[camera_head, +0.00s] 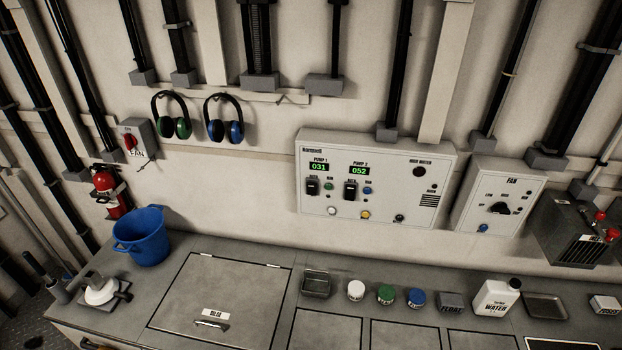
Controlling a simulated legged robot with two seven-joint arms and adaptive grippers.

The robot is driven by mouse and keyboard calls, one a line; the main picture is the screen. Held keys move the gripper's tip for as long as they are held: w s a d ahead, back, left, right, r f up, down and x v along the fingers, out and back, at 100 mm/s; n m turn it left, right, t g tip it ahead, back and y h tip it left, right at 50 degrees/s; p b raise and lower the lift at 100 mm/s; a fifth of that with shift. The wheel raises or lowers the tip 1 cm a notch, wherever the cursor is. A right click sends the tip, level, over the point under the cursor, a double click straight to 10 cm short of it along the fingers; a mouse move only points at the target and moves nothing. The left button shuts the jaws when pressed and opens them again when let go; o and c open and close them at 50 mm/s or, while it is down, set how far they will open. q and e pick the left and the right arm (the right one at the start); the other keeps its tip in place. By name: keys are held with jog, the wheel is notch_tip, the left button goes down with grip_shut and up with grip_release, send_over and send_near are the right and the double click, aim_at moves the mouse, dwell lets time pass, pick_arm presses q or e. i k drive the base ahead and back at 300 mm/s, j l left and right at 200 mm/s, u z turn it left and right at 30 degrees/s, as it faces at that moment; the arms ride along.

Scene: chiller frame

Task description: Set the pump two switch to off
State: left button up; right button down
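The pump control panel (400,150) is a pale box on the wall, right of centre. The switch's exact position is too small to tell. The pump 1 switch (313,187) is a similar black one to the left, under a display (319,167) reading 031. Neither of my grippers is in view.
A fan panel (498,196) with a black knob hangs to the right. The counter below holds a blue bucket (142,236), a bilge hatch (222,297), a small tray (317,285), several jars, and a white water jug (496,298). The wall before the pump panel is unobstructed.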

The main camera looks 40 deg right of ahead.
aim_at(350, 192)
jog(key=z, duration=1.65)
jog(key=i+j+u, duration=0.15)
jog(key=j, duration=0.3)
jog(key=j+u, duration=0.1)
jog(key=j, duration=0.3)
jog(key=i+j+u, duration=0.15)
jog(key=j, duration=0.25)
